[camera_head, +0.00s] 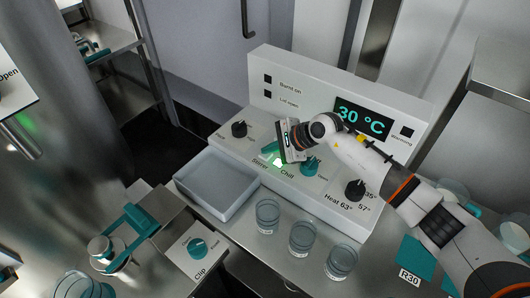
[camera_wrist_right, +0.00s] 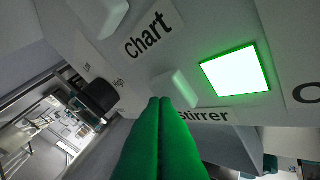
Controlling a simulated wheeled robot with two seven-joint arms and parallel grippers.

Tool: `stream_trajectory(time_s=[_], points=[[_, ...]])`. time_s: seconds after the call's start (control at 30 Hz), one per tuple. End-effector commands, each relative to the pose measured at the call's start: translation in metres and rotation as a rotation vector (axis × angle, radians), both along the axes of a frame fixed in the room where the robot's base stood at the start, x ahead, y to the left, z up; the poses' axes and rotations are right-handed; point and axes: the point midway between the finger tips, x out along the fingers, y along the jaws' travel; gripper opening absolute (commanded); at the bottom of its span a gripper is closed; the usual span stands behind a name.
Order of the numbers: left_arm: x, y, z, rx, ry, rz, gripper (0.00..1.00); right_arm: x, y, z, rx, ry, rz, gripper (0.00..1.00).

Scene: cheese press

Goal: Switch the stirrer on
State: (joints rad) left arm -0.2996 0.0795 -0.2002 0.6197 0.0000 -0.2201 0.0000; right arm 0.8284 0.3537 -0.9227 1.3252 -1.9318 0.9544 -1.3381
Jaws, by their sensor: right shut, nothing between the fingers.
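The stirrer's pale switch (camera_wrist_right: 176,88) is on the white control panel, beside the "Stirrer" label (camera_wrist_right: 205,116) in the right wrist view. A square lamp (camera_wrist_right: 235,74) with a bright green rim glows white beside it; it also shows lit in the head view (camera_head: 277,162). My right gripper (camera_head: 270,150) is over the Stirrer part of the panel. Its green fingers (camera_wrist_right: 160,104) are shut together and empty, with the tips just at the switch's edge; I cannot tell whether they touch it. My left gripper is not in view.
The control panel (camera_head: 236,157) has a black knob (camera_head: 239,129) at left, a teal Chill knob (camera_head: 309,166) and a black Heat knob (camera_head: 355,190). A tray (camera_head: 197,205) and three glasses (camera_head: 302,237) stand in front. A Clip box (camera_head: 190,263) stands lower left.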

Motion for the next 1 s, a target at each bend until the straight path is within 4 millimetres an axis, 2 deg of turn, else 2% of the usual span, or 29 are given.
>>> stream_trajectory(time_s=[0.03, 0.43, 1.0], points=[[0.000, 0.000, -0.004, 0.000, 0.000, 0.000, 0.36, 0.000, 0.000, -0.005, -0.002, 0.001, 0.001, 0.00], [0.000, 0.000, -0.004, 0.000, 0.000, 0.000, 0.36, -0.001, -0.001, -0.005, -0.004, 0.004, 0.000, 0.00], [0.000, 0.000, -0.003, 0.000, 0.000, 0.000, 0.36, 0.000, -0.001, 0.008, -0.003, 0.001, -0.001, 0.00]])
